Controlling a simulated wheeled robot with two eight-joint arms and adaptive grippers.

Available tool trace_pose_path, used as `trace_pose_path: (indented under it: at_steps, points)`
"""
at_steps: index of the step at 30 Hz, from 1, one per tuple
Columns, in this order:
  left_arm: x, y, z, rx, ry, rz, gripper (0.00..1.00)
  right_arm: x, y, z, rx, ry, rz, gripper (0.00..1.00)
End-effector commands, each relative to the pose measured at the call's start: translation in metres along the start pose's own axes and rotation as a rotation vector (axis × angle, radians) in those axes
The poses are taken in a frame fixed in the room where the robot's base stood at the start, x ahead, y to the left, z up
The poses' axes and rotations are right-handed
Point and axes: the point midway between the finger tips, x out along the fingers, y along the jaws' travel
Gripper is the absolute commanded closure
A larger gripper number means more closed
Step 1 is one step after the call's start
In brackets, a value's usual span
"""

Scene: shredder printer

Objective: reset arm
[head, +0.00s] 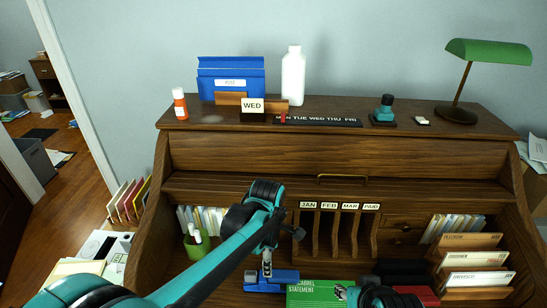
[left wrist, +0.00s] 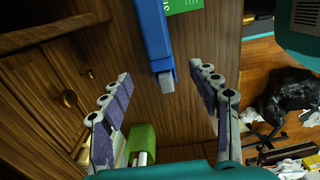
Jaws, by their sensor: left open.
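My left arm reaches in from the lower left of the head view. Its gripper (head: 290,232) is small and dark there, in front of the desk's pigeonholes. In the left wrist view my left gripper (left wrist: 160,76) is open, its two fingers spread wide with nothing held between them. A blue device with a grey tip (left wrist: 156,35) shows beyond and between the fingers. A blue device (head: 272,284) also shows on the desk in the head view, below the gripper.
The roll-top desk (head: 230,154) has pigeonholes and upright folders at right. A green labelled item (head: 318,292) lies beside the blue device. A green cup (head: 197,248) stands at left. A white bottle (head: 293,77), blue box (head: 231,68) and green lamp (head: 489,52) stand on top.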

Motion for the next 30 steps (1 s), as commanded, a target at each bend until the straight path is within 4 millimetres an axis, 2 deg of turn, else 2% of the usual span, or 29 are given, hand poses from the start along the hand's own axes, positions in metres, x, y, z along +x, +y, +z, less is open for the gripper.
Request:
trace_pose_path:
  at_steps: [4, 7, 15, 21, 24, 30]
  points:
    - [-0.006, -0.005, -0.008, 0.054, -0.006, 0.021, 0.39, 0.0, 0.0, 0.0, 0.0, 0.0, 0.0, 0.6]
    - [-0.019, -0.015, -0.026, 0.183, -0.012, 0.077, 0.39, 0.0, 0.0, 0.0, 0.0, 0.0, 0.0, 0.6]
    - [-0.053, -0.065, -0.091, 0.768, 0.086, 0.316, 0.39, 0.0, 0.0, 0.0, 0.0, 0.0, 0.0, 0.6]
    - [-0.056, -0.101, -0.128, 1.177, 0.284, 0.44, 0.39, 0.0, 0.0, 0.0, 0.0, 0.0, 0.0, 0.6]
    - [-0.053, -0.114, -0.139, 1.324, 0.38, 0.465, 0.39, 0.0, 0.0, 0.0, 0.0, 0.0, 0.0, 0.6]
    - [-0.05, -0.124, -0.149, 1.471, 0.486, 0.475, 0.39, 0.0, 0.0, 0.0, 0.0, 0.0, 0.0, 0.6]
